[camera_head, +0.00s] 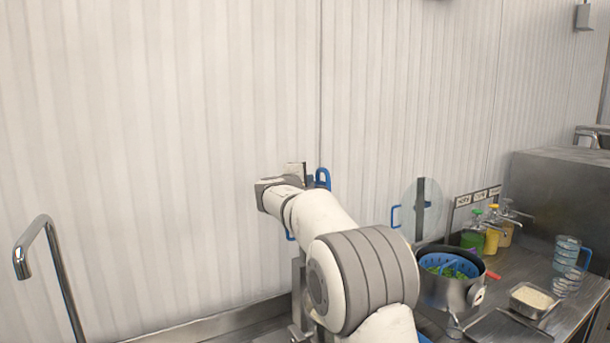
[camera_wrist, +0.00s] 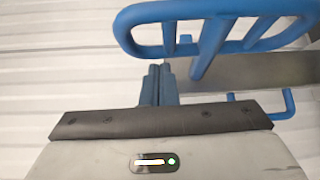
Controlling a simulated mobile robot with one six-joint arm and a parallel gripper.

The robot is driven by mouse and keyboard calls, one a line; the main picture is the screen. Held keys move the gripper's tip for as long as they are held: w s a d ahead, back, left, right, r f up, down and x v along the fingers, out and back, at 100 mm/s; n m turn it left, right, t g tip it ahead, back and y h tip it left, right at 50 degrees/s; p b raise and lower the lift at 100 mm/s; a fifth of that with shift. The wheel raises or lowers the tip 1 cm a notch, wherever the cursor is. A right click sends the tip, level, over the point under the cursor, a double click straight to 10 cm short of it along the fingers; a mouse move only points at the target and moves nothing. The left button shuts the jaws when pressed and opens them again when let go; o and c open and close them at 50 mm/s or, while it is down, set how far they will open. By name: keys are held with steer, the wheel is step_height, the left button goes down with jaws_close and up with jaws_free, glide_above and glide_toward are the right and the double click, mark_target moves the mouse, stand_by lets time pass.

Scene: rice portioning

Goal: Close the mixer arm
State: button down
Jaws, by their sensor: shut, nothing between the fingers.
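My gripper (camera_wrist: 160,72) is shut and empty, with its two blue-grey fingers together in the wrist view. A blue ribbed loop (camera_wrist: 215,22), which seems to be part of the mixer arm, lies just beyond and above the fingertips. I cannot tell whether they touch. A grey metal bar (camera_wrist: 265,72) runs behind the loop, and a blue bent handle (camera_wrist: 287,106) is to the right. In the head view the blue loop (camera_head: 323,178) shows beside my wrist. My arm hides most of the mixer, and only a metal upright (camera_head: 297,285) shows at its left.
Right of my arm, a pot (camera_head: 452,292) holds a blue basket with green food. A clear round lid (camera_head: 424,208) stands behind it. Bottles (camera_head: 492,238), a rice tray (camera_head: 533,298) and clear containers (camera_head: 567,252) stand farther right. A tap (camera_head: 52,255) is at left; a wall is behind.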

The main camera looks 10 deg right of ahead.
steer(key=shift+w+d, duration=0.25)
steer(key=shift+w, duration=0.2)
